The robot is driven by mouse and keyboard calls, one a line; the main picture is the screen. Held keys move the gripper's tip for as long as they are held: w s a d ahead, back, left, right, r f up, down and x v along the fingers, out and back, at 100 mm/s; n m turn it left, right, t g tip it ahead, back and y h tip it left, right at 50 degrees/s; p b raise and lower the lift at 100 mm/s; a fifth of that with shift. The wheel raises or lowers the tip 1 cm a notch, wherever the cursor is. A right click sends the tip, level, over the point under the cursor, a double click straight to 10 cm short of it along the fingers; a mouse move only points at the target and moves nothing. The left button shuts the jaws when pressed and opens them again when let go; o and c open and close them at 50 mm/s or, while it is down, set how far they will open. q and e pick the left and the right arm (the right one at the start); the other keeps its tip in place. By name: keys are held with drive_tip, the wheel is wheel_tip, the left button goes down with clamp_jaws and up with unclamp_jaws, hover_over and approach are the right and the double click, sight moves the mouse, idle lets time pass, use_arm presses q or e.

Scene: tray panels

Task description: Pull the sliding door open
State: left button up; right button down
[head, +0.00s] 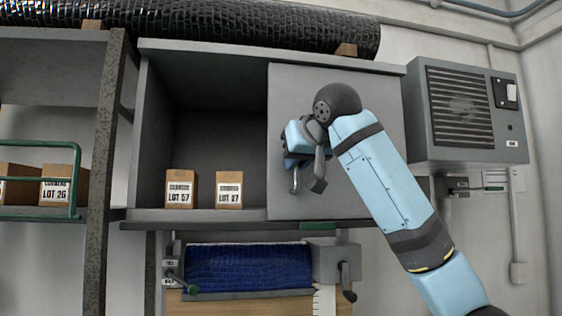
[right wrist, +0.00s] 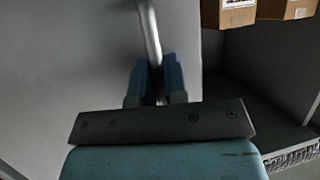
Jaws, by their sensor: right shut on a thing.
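The sliding door (head: 360,202) is a flat grey panel covering the right half of a grey wall cabinet (head: 262,53). The cabinet's left half is open. The door's handle (right wrist: 150,32) is a pale metal bar, seen running up from between my fingers in the right wrist view. My right gripper (right wrist: 153,82) is shut on this handle, with one blue finger on each side. In the head view my right gripper (head: 291,158) is at the door's left part, partly hidden by my own wrist. My left gripper is not in view.
Two labelled boxes, LOT 57 (head: 181,190) and LOT 27 (head: 229,190), stand in the open half. A grey vented unit (head: 458,108) hangs close to the cabinet's right. A blue roll (head: 249,268) is below. A post (head: 105,150) and shelf with boxes are left.

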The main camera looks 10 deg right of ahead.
drive_tip(key=shift+d, duration=0.1)
drive_tip(key=c, duration=1.5)
unclamp_jaws()
drive_tip(key=shift+o, duration=0.2)
drive_tip(key=shift+s, duration=0.1)
drive_tip(key=b+v, duration=0.3)
drive_tip(key=v, duration=1)
drive_tip(key=shift+s+d, duration=0.15)
drive_tip(key=shift+s, duration=0.15)
drive_tip(key=shift+r, duration=0.1)
